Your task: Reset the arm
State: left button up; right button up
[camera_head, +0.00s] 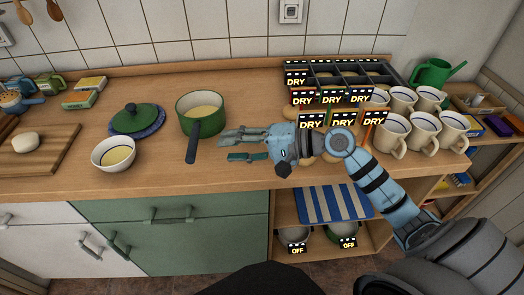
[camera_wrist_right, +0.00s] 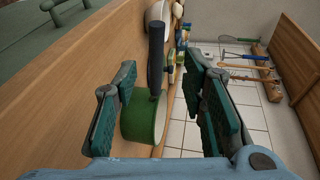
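My right arm (camera_head: 385,190) comes in from the lower right and reaches over the wooden counter. My right gripper (camera_head: 232,146) points left, with its two fingers apart and nothing between them. It is just right of the green pot (camera_head: 201,104) and its dark handle (camera_head: 193,143), apart from them in the head view. In the right wrist view, the open gripper (camera_wrist_right: 162,95) shows both green finger pads, with the green pot (camera_wrist_right: 140,118) beyond them. My left gripper is not in view.
A yellow-filled bowl (camera_head: 114,154) and a green lid (camera_head: 136,117) stand left of the pot. Several cups (camera_head: 424,132) and a dark divided tray (camera_head: 340,75), with "DRY" labels, crowd the right. An open shelf with a striped cloth (camera_head: 333,204) lies below. The counter's front-left stretch is clear.

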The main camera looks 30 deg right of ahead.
jog(key=shift+d, duration=0.55)
